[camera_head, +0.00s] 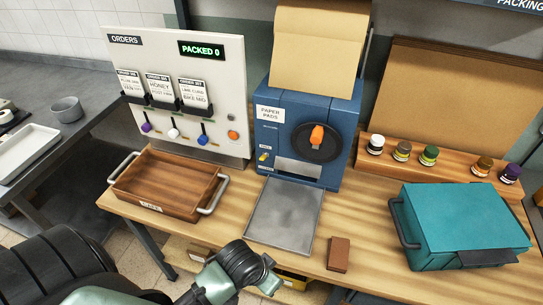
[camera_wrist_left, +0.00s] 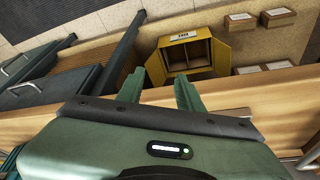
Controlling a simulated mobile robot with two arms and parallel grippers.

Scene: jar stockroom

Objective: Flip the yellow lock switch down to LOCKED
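The blue paper pads machine (camera_head: 335,165) stands at the back middle of the wooden table in the head view. A small yellow switch (camera_head: 264,156) sits low on the left of its front, between two small labels too small to read. I cannot tell surely whether its lever is up or down. My left gripper (camera_wrist_left: 160,88) has its fingers apart with nothing between them in the wrist view. In the head view its arm is at the table's front edge, below and in front of the machine, well apart from the switch. My right gripper is not in view.
A metal tray (camera_head: 284,212) lies before the machine, with an orange knob (camera_head: 317,137) above. A wooden crate (camera_head: 159,201) is left; a brown block (camera_head: 338,254) and teal case (camera_head: 462,222) are right. A yellow cabinet (camera_wrist_left: 221,53) stands open below the table edge.

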